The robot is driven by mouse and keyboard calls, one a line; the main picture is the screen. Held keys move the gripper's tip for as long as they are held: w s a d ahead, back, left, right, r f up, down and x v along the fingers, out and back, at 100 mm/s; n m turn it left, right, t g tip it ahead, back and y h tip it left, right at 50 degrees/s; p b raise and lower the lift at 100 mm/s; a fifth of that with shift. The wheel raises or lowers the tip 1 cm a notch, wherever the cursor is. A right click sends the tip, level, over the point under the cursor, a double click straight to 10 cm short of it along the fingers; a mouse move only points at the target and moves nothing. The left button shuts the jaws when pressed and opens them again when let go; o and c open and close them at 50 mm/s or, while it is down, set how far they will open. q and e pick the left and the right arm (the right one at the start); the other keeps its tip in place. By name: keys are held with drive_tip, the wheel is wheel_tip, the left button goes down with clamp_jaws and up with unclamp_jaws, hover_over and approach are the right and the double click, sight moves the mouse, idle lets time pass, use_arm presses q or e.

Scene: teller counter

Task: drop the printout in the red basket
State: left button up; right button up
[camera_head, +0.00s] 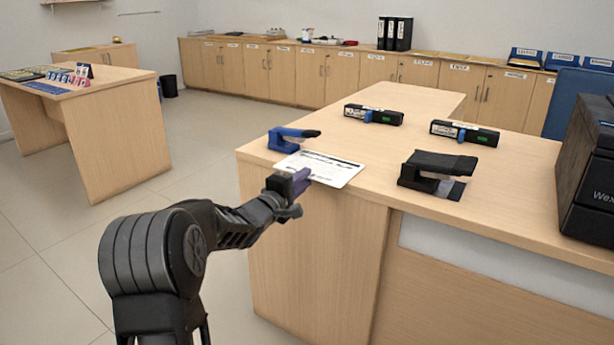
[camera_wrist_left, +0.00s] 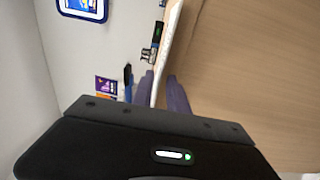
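The printout (camera_head: 322,167) is a white printed sheet lying flat at the counter's near left corner, partly over its edge. My left gripper (camera_head: 297,183), with purple fingers, is at the sheet's near edge. In the left wrist view the two fingers (camera_wrist_left: 163,88) stand apart, one on each side of a thin pale strip (camera_wrist_left: 160,75), which looks like the sheet seen edge-on. They look open; contact cannot be made out. My right gripper is out of view. No red basket shows in either view.
On the counter (camera_head: 480,212) stand a blue stapler-like tool (camera_head: 290,139), a black one (camera_head: 437,172), two black devices (camera_head: 374,114) (camera_head: 465,132) and a dark machine (camera_head: 588,175) at right. A side desk (camera_head: 118,135) stands at left, with clear floor between.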

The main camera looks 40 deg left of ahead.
use_arm(q)
drive_tip(key=shift+w, duration=0.55)
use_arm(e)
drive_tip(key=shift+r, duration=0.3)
use_arm(q)
clamp_jaws()
idle(0.5)
